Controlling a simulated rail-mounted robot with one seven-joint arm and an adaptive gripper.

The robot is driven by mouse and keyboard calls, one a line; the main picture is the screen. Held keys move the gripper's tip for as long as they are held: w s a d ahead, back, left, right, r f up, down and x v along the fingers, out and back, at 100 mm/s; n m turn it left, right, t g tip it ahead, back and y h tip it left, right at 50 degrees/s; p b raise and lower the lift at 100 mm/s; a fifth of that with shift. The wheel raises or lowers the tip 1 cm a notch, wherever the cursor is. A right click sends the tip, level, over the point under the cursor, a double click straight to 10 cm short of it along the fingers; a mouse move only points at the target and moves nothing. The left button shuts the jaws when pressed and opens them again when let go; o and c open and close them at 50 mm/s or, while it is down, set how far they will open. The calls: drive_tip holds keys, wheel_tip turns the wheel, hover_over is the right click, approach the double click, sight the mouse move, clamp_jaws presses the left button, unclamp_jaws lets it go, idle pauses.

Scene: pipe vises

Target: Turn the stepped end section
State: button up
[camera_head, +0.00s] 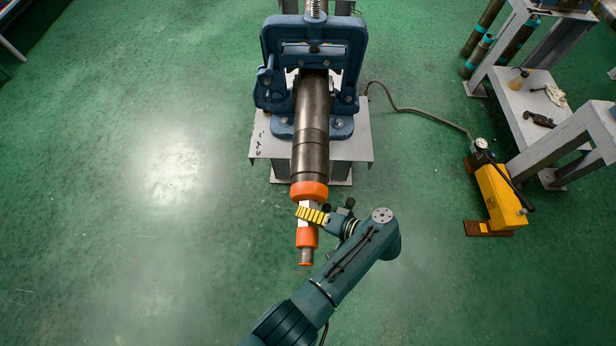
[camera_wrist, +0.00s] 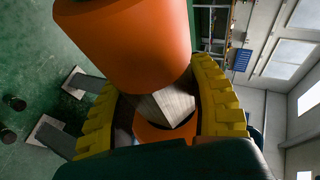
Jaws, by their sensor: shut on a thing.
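A dark pipe (camera_head: 311,120) is held in the blue vise (camera_head: 345,60) and points toward the bottom of the head view. Its stepped end section has an orange collar (camera_head: 309,191), a bare metal square part, and a smaller orange collar (camera_head: 307,237) with a short grey tip (camera_head: 306,256). My gripper (camera_head: 312,215) has its yellow toothed fingers shut on the part between the two orange collars. In the wrist view, the yellow fingers lie on both sides of the bare metal part (camera_wrist: 168,104), with a large orange collar (camera_wrist: 125,45) above. Exact finger contact is partly hidden.
The vise stands on a grey stand (camera_head: 350,145). A yellow hand pump (camera_head: 500,195) with a gauge and hose stands on the floor at right, near a grey bench (camera_head: 535,110) with tools. The green floor (camera_head: 130,200) at left is clear.

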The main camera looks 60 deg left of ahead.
drive_tip(key=o, duration=1.2)
drive_tip(key=shift+s, duration=0.1)
drive_tip(key=v, duration=1.2)
drive_tip(key=shift+a, duration=0.1)
